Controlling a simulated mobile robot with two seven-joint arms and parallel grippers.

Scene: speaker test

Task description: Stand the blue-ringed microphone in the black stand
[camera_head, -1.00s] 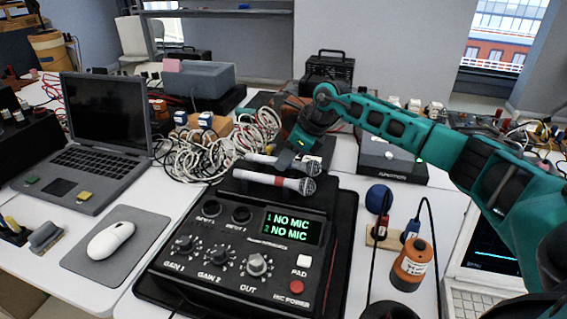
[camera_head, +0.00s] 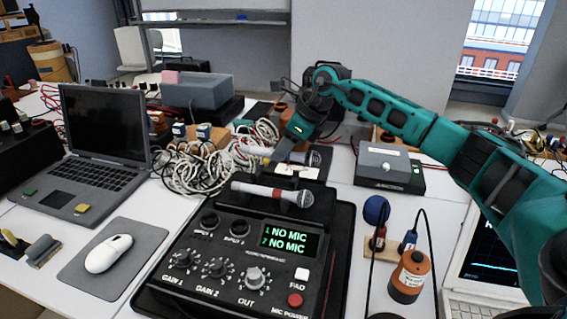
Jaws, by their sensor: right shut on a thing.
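My right gripper (camera_head: 278,158) reaches in from the right, above the back of the mixer. It is shut on the blue-ringed microphone (camera_head: 251,150), whose pale handle sticks out to the left of the fingers. Its ring and head are hidden or too small to tell. A second microphone (camera_head: 262,192), with a red ring and a dark mesh head, lies along the back of the mixer, in front of the gripper. I cannot clearly make out the black stand. My left gripper is not in view.
The mixer (camera_head: 185,293) shows NO MIC on both lines. White cables (camera_head: 195,172) heap behind it to the left. A blue ball (camera_head: 376,209) and an orange cylinder (camera_head: 409,277) stand to its right. A grey box (camera_head: 388,163) is behind them. A laptop (camera_head: 105,125) is at left.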

